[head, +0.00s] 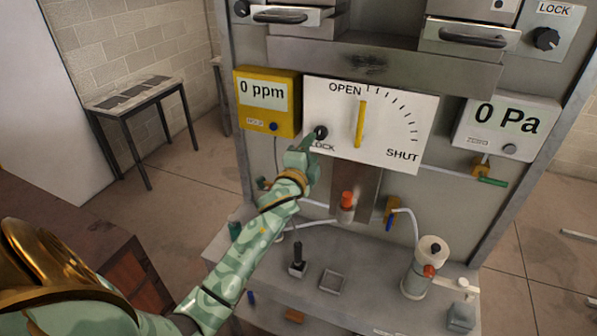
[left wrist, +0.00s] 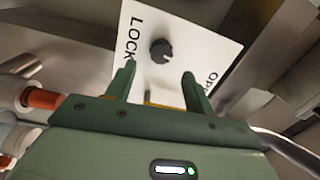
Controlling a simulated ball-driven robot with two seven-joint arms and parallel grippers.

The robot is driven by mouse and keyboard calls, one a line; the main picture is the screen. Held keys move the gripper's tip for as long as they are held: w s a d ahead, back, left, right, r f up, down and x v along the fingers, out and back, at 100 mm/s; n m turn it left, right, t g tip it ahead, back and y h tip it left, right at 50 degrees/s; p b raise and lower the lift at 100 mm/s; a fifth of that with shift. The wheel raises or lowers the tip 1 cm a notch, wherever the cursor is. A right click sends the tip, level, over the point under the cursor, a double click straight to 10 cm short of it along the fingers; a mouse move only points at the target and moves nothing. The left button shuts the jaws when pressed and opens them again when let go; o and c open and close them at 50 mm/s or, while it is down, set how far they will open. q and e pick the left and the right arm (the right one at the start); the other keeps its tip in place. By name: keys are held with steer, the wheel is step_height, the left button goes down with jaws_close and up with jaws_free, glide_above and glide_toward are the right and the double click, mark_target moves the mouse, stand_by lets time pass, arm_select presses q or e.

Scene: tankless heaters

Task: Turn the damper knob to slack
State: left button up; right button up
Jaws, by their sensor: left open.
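The damper panel (head: 392,108) is a white plate marked OPEN and SHUT, with a yellow lever (head: 361,123) standing nearly upright. A small black knob (head: 321,132) sits at its lower left, above the word LOCK. In the left wrist view the knob (left wrist: 160,51) shows just beyond my fingertips, in line with the gap. My left gripper (head: 308,144) is just below and left of the knob, partly covering the LOCK label. In the left wrist view its two green fingers (left wrist: 159,72) are apart with nothing between them. My right gripper is not in view.
A yellow 0 ppm meter (head: 267,123) is left of the panel, a 0 Pa meter (head: 507,128) right. Another LOCK knob (head: 546,38) is at upper right. An orange-capped fitting (head: 347,200) is below the panel. A shelf (head: 375,287) below holds a white cylinder (head: 424,268).

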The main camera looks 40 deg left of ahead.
arm_select(q)
steer(key=v, duration=0.9)
steer(key=shift+s+b, duration=0.35)
steer(key=shift+b, duration=0.1)
steer(key=shift+d, duration=0.1)
